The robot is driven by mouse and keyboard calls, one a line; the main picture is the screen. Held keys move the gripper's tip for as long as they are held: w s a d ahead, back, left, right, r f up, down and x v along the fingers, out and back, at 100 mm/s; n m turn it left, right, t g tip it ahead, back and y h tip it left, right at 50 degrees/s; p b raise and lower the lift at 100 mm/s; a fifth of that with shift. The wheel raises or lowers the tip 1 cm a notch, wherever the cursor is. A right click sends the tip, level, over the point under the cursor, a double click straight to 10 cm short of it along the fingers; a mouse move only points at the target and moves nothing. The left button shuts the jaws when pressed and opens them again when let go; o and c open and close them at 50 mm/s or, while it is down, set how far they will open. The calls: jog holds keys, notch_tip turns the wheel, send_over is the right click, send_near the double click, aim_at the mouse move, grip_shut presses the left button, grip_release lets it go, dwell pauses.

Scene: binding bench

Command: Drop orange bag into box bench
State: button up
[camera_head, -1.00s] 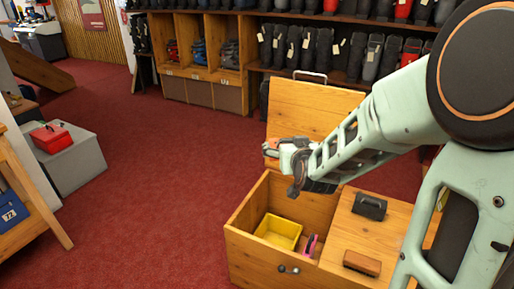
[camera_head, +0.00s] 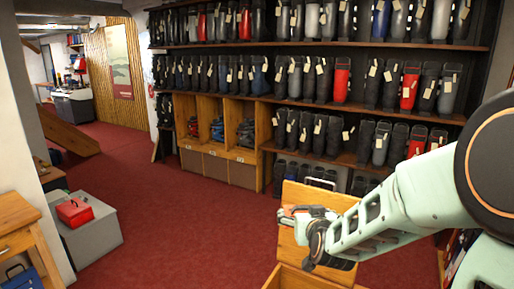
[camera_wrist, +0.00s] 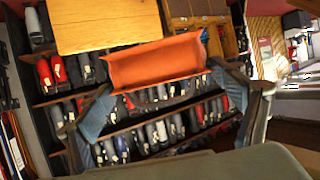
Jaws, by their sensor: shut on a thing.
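The orange bag (camera_wrist: 157,62) hangs between the two fingers of my gripper (camera_wrist: 160,82) in the wrist view, its broad side facing the camera. In the head view my gripper (camera_head: 297,212) is in front of the raised wooden lid of the box bench (camera_head: 290,247), above its front part. Only a small orange patch of the bag shows at the gripper's tip there. The box bench's rim is cut off by the bottom edge of the head view, and its inside is hidden. In the wrist view a wooden panel (camera_wrist: 105,25) shows behind and left of the bag.
Shelves of ski boots (camera_head: 340,85) line the back wall. Wooden cubbies (camera_head: 225,130) stand left of them. A red box (camera_head: 74,211) sits on a grey block (camera_head: 95,236) at left. The red carpet (camera_head: 190,225) between is clear.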

aim_at(306, 207)
notch_tip(306, 207, up, 5)
jog(key=p, duration=0.3)
jog(key=shift+p, duration=0.3)
